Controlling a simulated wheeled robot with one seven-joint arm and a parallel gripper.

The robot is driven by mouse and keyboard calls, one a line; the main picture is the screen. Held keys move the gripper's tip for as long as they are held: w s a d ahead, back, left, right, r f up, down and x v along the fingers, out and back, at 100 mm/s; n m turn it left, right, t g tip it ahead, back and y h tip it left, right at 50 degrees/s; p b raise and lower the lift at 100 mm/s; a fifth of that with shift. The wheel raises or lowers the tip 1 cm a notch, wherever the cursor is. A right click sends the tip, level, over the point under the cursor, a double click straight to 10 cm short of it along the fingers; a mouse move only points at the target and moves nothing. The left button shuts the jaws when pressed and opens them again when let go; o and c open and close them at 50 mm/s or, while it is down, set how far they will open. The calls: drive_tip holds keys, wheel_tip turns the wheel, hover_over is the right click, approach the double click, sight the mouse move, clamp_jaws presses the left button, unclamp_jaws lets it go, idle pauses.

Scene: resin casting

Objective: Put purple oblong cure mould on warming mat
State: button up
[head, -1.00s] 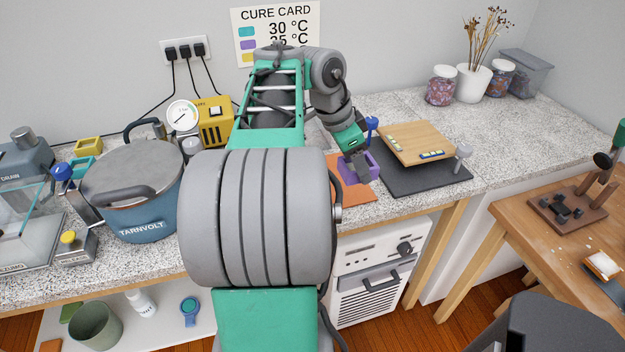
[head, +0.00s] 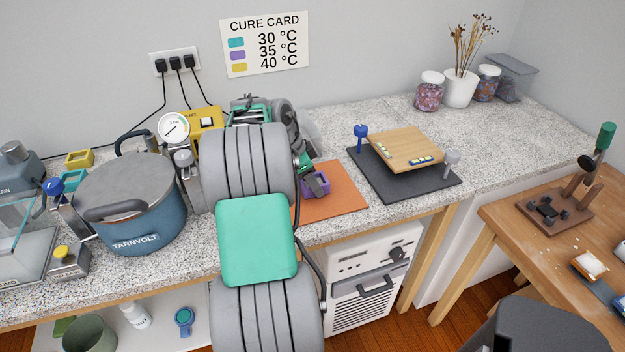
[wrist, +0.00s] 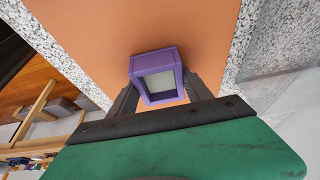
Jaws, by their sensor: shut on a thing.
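The purple oblong cure mould (head: 318,187) is a small open-topped box with a pale inside. It also shows in the wrist view (wrist: 152,61), between the two dark fingers of my gripper (wrist: 162,92). My gripper is shut on the mould. In the head view my gripper (head: 306,183) is mostly hidden behind my arm. The orange mat (head: 345,202), which I take as the warming mat, lies flat on the speckled worktop. The mould is over its left part. I cannot tell whether the mould touches the mat.
A dark mat (head: 378,189) right of the orange one carries a tilted wooden board (head: 405,146), with a blue knob and a grey knob at its corners. A yellow box (head: 206,119) and a blue pot (head: 150,215) stand to the left. The orange mat's right part is clear.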

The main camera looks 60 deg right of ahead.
drive_tip(key=shift+f, duration=0.1)
drive_tip(key=o, duration=1)
drive_tip(key=shift+f, duration=0.1)
drive_tip(key=o, duration=0.5)
